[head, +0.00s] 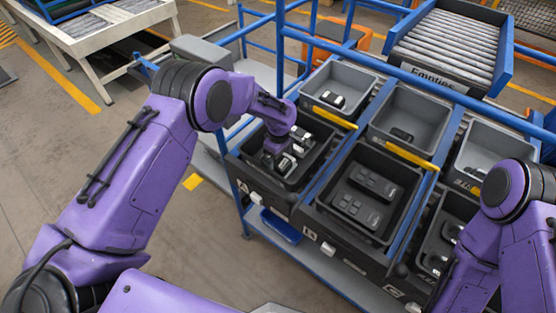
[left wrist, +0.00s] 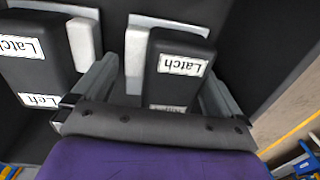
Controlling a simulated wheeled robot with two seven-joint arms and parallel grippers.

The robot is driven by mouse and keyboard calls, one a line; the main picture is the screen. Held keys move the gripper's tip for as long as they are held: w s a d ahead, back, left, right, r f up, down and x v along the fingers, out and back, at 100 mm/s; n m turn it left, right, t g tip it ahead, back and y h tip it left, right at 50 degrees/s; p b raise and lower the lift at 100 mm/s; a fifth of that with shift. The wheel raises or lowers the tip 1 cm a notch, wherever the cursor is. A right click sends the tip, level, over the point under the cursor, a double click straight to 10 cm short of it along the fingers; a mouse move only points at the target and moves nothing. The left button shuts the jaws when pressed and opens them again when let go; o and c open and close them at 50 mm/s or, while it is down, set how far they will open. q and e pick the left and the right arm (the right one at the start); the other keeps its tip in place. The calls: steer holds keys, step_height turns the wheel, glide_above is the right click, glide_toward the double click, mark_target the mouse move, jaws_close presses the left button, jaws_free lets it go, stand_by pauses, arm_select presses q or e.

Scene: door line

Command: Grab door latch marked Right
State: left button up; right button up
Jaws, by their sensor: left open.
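A black door latch (left wrist: 178,75) with a white label reading "Latch", upside down, lies between the fingers of my left gripper (left wrist: 160,78). Its second label is mostly hidden by the gripper body, so its side word cannot be read. The fingers are open, one on either side of it. A second black latch (left wrist: 38,60), with labels that seem to read "Latch" and "Left", lies to the left, outside the fingers. In the head view my left gripper (head: 280,152) reaches down into the dark front-left bin (head: 248,160). My right gripper is not in view.
The front middle bin (head: 322,200) holds several dark parts. Grey bins (head: 312,83) with small black parts stand behind. Blue rack rails and bin walls surround the gripper. A roller conveyor marked "Empties" (head: 445,48) stands at the back right.

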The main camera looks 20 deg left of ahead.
arm_select(q)
steer(key=shift+s+r, duration=0.2)
steer(key=shift+c, duration=1.2)
steer(key=c, duration=0.9)
